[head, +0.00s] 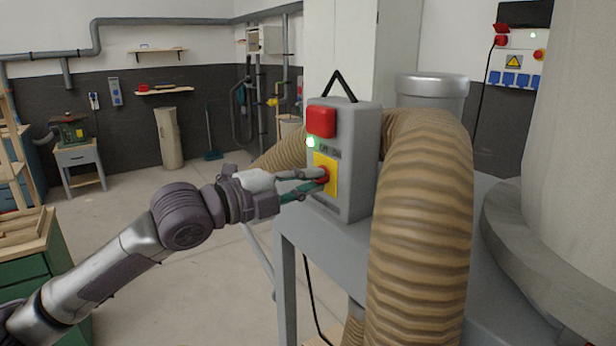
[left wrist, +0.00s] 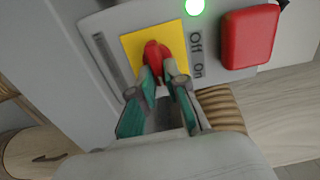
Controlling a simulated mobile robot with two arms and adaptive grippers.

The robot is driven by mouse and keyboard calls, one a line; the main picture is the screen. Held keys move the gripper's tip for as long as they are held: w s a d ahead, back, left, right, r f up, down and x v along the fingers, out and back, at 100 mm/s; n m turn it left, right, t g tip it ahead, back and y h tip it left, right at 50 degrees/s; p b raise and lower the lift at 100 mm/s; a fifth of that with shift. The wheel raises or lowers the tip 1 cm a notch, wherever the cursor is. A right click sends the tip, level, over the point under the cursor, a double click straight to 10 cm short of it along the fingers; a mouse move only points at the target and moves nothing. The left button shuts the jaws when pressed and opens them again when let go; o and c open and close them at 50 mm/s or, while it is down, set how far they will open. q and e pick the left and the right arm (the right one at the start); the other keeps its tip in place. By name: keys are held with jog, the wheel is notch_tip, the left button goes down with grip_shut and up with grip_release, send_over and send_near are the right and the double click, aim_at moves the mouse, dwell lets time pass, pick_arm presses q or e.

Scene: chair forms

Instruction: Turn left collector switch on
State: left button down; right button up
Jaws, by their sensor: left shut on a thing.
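The collector switch is a red rotary knob (left wrist: 155,52) on a yellow plate (head: 331,172), on the front of a grey control box (head: 357,150). My left gripper (head: 315,178) comes in from the left and is shut on the red knob; its teal-padded fingers also show in the left wrist view (left wrist: 160,82). The fingers partly cover the knob. A green light (head: 310,142) glows above the plate, and it also shows in the left wrist view (left wrist: 194,7). "Off" and "On" labels (left wrist: 197,55) are beside the plate. My right gripper is not in view.
A large red button (head: 321,121) is above the knob on the box. A thick ribbed tan hose (head: 420,220) curves close by the box on the right. A grey table (head: 296,235) supports the box. Open floor lies behind my left arm.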

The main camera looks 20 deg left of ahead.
pick_arm(q)
jog(key=shift+f+m, duration=0.1)
jog(key=shift+m, duration=0.2)
jog(key=c, duration=1.2)
grip_release()
jog(key=shift+v, duration=6.05)
